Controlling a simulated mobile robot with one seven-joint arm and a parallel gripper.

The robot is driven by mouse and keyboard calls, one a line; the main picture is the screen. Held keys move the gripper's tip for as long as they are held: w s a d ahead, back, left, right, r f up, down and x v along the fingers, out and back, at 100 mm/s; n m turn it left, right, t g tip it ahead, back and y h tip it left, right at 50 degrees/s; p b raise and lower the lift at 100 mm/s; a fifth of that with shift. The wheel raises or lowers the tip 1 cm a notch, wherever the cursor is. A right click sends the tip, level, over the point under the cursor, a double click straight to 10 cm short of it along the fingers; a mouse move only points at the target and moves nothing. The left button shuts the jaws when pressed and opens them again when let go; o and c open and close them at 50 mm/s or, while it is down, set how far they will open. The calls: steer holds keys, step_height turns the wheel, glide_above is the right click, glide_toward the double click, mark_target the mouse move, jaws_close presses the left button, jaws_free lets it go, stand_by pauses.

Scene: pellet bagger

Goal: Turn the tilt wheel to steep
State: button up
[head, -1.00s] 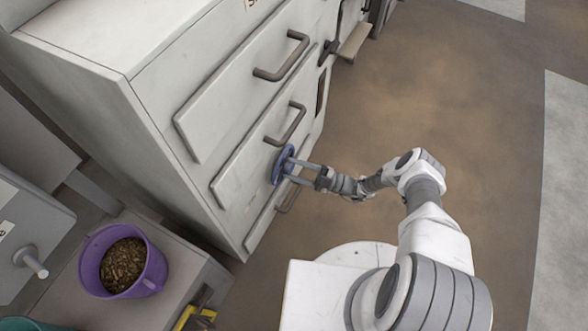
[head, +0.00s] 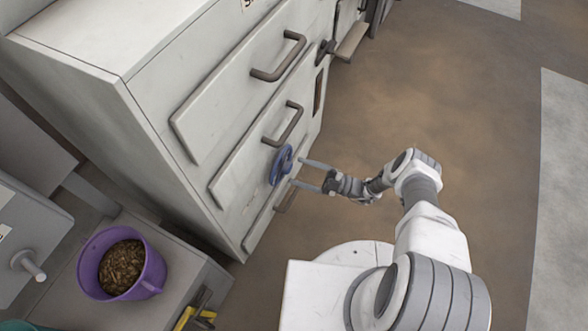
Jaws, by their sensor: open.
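The tilt wheel is a small blue handwheel (head: 281,165) on the front of the grey cabinet, low down beside a drawer handle. My gripper (head: 298,172) is just to the right of the wheel. Its two long grey fingers are spread apart and point at the cabinet front. The fingertips look clear of the wheel's rim, with nothing held between them. Any marks showing the wheel's tilt setting cannot be made out.
The cabinet (head: 160,110) has grey bar handles (head: 283,124) close above the wheel. A purple bucket (head: 152,278) of brown pellets stands on a grey surface at lower left. The brown floor (head: 440,90) to the right is open.

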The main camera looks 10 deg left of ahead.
steer(key=d, duration=1.1)
steer(key=shift+s+d, duration=0.25)
steer(key=shift+s, duration=0.1)
steer(key=shift+r, duration=0.1)
